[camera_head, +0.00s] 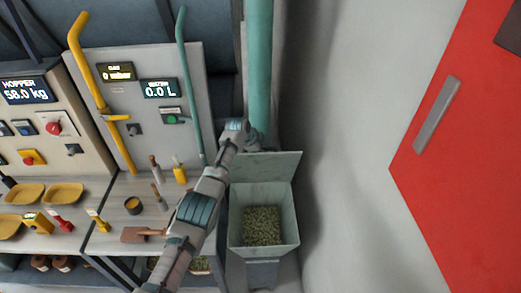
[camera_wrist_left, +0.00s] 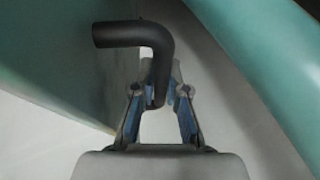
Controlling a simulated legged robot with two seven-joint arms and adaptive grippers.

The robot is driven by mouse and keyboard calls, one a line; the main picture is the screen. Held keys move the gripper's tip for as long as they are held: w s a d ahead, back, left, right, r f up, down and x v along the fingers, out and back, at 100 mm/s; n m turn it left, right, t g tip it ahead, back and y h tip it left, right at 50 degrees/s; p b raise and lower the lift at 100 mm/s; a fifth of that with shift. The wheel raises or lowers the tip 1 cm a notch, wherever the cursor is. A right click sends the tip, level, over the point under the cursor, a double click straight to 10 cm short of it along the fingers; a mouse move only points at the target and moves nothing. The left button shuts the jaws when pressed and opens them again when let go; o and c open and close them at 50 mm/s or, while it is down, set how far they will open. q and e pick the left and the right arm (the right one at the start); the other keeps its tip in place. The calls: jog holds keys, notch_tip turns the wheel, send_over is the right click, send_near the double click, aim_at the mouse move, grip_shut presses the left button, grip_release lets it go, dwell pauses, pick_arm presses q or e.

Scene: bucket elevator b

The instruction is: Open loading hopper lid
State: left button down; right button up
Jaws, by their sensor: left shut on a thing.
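The loading hopper (camera_head: 262,222) is a grey-green open bin at the lower middle of the head view, with green-brown pellets (camera_head: 262,226) inside. Its lid (camera_head: 268,166) stands raised at the back edge, so the bin's mouth is uncovered. My left arm reaches up past the hopper's left side, and my left gripper (camera_head: 254,146) is at the lid's top edge. In the left wrist view, a dark bent handle (camera_wrist_left: 135,33) has its end between the fingers of my left gripper (camera_wrist_left: 161,88), which is shut on it. My right gripper is in neither view.
A teal vertical pipe (camera_head: 258,65) rises just behind the lid. A workbench (camera_head: 118,205) with yellow trays (camera_head: 63,193) and hand tools stands at left below control panels (camera_head: 150,90). A red panel with a grey handle (camera_head: 437,114) is at right. Bare wall lies between.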

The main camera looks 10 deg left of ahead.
aim_at(252, 154)
pick_arm(q)
jog(key=shift+d, duration=0.1)
jog(key=c, duration=1.4)
grip_release()
jog(key=shift+c, duration=0.2)
jog(key=shift+d, duration=0.2)
jog(key=v, duration=1)
jog(key=shift+a+r, duration=0.15)
jog(key=shift+s+a+r, duration=0.1)
jog(key=shift+s+r, duration=0.25)
jog(key=shift+r, duration=0.25)
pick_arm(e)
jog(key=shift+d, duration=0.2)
pick_arm(q)
jog(key=shift+f, duration=0.1)
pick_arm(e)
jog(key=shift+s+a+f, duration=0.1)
